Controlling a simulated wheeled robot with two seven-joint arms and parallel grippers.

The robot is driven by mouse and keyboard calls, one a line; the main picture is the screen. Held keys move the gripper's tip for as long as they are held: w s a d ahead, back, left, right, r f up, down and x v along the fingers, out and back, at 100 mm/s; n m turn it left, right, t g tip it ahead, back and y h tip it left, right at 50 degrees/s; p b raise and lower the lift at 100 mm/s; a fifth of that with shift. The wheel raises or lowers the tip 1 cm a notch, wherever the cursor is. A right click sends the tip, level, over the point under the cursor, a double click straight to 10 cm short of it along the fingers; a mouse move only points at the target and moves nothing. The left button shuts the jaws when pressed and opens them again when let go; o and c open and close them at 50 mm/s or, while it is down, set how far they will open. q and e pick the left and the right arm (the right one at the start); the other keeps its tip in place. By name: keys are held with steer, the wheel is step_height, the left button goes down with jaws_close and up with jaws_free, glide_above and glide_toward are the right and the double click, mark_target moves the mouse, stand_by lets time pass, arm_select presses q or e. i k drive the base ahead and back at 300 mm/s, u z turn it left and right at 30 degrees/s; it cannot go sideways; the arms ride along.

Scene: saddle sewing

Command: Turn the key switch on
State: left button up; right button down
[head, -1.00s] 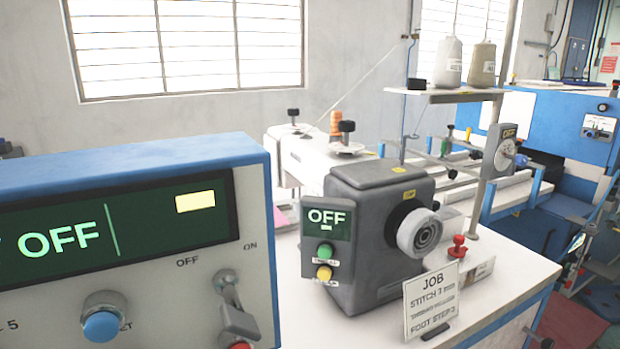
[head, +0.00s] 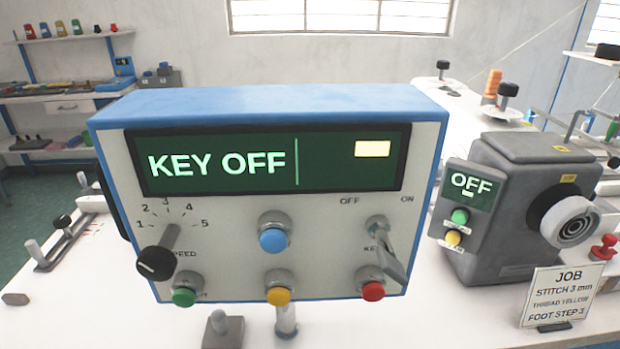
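The key switch (head: 381,243) is a metal key with a hanging tag on the right part of a blue and white control box (head: 270,105). The marks OFF and ON stand above it, and the key's upper end lies between them. The box's green display (head: 270,163) reads KEY OFF, with a pale yellow block at its right. Neither of my grippers is in the head view.
The box also carries a black speed knob (head: 156,262) and blue (head: 273,240), green, yellow and red buttons. A grey machine unit (head: 530,190) reading OFF and a job card (head: 560,296) stand at the right. A shelf (head: 60,90) stands at the back left.

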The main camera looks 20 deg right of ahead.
mark_target(378, 226)
steer(key=k, duration=0.5)
steer(key=u, duration=2.8)
steer(key=i, duration=1.2)
steer(key=z, duration=3.4)
